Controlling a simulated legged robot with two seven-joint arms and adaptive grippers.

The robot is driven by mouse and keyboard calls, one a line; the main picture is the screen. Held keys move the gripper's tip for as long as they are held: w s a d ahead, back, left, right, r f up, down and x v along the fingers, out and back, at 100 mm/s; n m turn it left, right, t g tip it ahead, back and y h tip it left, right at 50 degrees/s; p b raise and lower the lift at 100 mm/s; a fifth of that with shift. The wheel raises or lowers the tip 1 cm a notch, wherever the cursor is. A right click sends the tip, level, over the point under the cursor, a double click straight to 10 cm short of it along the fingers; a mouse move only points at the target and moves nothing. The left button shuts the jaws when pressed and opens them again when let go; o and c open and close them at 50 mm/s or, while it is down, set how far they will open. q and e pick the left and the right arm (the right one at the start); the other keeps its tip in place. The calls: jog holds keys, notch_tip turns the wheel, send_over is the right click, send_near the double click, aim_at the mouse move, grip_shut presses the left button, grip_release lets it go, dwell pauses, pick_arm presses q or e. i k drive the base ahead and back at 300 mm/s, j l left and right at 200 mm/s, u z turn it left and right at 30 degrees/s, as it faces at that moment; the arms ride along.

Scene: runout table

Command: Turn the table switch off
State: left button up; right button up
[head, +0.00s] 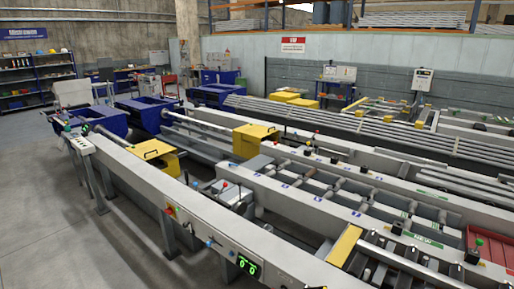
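The long grey runout table (130,163) runs from the left middle to the bottom right. On its near side face is a small red and yellow switch (171,211) with a green part beside it. It is too small to tell which position it is in. Further right on the same face is a panel with a lit green digital display (248,266). A light control box with buttons (82,146) sits at the table's far left end. Neither of my grippers is in view.
Open grey floor (60,225) lies left of the table. Table legs (168,233) stand on it near the switch. Yellow covers (150,155) and blue machine units (100,121) stand along the line. Shelves (35,80) line the back left wall.

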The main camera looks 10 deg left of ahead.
aim_at(169, 211)
jog(key=i+j, duration=0.2)
jog(key=i+j+z, duration=0.1)
jog(key=j, duration=0.35)
jog(key=i+j+z, duration=0.1)
jog(key=i+j, duration=0.4)
jog(key=j, duration=0.2)
jog(key=i+j+z, duration=0.1)
jog(key=j, duration=0.25)
jog(key=i+j, duration=0.25)
jog(key=i+j+z, duration=0.15)
jog(key=j, duration=0.3)
